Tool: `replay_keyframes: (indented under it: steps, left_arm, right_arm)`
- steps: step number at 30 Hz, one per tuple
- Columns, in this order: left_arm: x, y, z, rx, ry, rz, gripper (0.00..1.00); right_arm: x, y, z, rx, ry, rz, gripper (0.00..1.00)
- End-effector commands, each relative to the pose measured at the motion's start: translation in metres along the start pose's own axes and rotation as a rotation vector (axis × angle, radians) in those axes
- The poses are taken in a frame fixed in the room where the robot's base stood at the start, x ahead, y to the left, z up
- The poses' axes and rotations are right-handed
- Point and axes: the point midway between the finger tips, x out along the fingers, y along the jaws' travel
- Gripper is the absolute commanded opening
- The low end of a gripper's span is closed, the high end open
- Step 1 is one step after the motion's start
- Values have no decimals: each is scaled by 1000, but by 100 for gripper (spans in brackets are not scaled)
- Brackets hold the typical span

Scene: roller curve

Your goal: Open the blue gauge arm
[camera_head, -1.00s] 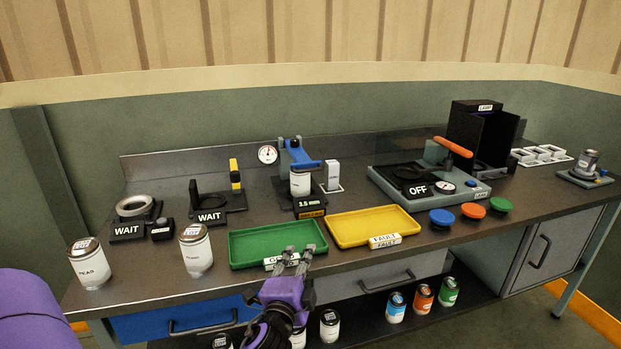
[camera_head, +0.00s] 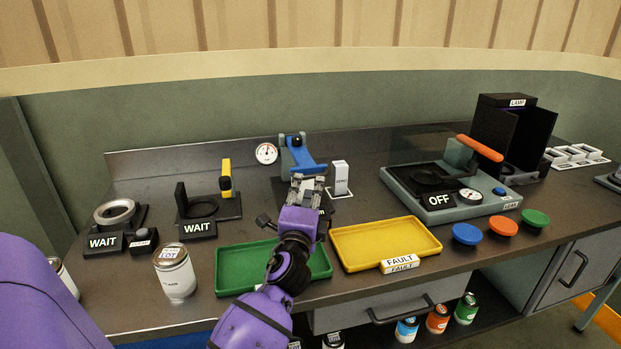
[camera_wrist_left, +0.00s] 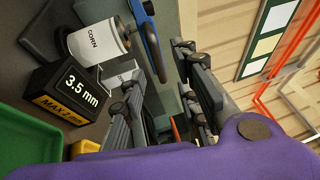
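The blue gauge arm (camera_head: 306,158) is on the gauge stand at the back of the bench, lowered over a can. In the left wrist view the blue arm (camera_wrist_left: 152,42) has its end near the gap between my fingertips; I cannot tell if they touch it. My left gripper (camera_head: 307,184) is in front of and just below the arm, its fingers apart and empty in the left wrist view (camera_wrist_left: 152,78). The can labelled CORN (camera_wrist_left: 97,42) stands under the arm; my gripper hides it in the head view. My right gripper is not in view.
A display reading 3.5 mm, MAX 2 mm (camera_wrist_left: 72,90), stands before the gauge. A white ZERO block (camera_head: 340,178) is right of it. Green (camera_head: 232,285) and yellow (camera_head: 432,240) trays lie in front. A can (camera_head: 175,272) stands left. The OFF device (camera_head: 440,200) is right.

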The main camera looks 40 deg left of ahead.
Motion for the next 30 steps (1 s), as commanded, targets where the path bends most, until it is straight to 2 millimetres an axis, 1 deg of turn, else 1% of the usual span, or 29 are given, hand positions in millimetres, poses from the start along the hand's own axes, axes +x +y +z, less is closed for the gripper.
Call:
replay_keyframes:
  steps: [1, 3, 6, 9, 12, 19, 24, 26, 30]
  left_arm:
    - [10, -3, 0, 0, 0, -3, 29]
    - [21, -2, 0, 0, 1, -3, 29]
    - [33, -1, -1, 0, 1, -1, 29]
    - [42, -1, 0, -1, 1, -1, 29]
    - [45, 0, 0, -1, 1, 0, 29]
    - [45, 0, 0, -1, 1, 0, 29]
    - [45, 0, 0, -1, 1, 0, 7]
    - [45, 0, 0, -1, 1, 0, 0]
    - [45, 0, 0, -1, 1, 1, 0]
  right_arm:
    - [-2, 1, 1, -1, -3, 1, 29]
    - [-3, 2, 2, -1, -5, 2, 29]
    - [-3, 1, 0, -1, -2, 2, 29]
    - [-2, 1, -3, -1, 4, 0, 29]
    - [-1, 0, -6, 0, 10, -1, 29]
    - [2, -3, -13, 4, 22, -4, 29]
    - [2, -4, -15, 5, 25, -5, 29]
    - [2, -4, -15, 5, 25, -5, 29]
    - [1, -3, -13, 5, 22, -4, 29]
